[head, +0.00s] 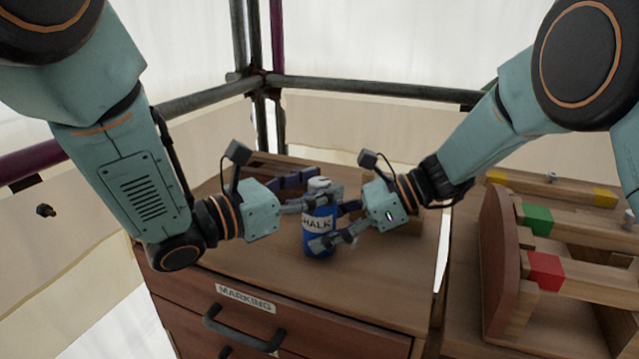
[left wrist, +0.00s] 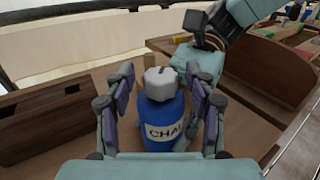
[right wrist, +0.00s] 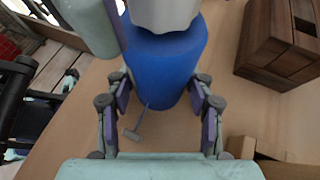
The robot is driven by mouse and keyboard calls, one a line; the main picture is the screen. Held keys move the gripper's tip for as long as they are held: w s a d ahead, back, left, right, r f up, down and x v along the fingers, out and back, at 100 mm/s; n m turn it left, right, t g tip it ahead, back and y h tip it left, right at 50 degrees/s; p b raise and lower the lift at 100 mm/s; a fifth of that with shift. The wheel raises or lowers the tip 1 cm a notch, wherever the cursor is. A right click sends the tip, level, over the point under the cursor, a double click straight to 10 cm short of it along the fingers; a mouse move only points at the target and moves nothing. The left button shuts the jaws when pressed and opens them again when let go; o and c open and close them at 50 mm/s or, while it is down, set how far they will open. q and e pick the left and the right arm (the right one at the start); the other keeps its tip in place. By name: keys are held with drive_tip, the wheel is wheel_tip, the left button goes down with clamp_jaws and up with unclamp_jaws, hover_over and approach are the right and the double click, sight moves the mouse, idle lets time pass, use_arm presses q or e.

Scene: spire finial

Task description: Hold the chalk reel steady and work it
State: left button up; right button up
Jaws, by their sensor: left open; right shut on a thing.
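The chalk reel (head: 318,226) is a blue cylinder with a CHALK label and a grey-white top, standing upright on the wooden cabinet top. My left gripper (head: 318,187) is open, with its fingers on either side of the reel's upper part; the left wrist view shows the reel (left wrist: 163,112) between them. My right gripper (head: 331,226) is shut on the reel's blue body, lower down; the right wrist view shows the body (right wrist: 165,65) between its fingers. A small grey T-shaped piece (right wrist: 135,133) on a thin stem sticks out from the reel between these fingers.
The cabinet has a drawer labelled MARKING (head: 246,298) with a dark handle (head: 243,335). A wooden box (left wrist: 45,122) stands close by on the cabinet top. To the right is a wooden rack with green (head: 537,219) and red (head: 545,270) blocks. Scaffold poles stand behind.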

use_arm(q)
drive_tip(key=shift+w+d, duration=0.25)
drive_tip(key=shift+d, duration=0.15)
clamp_jaws()
idle(0.4)
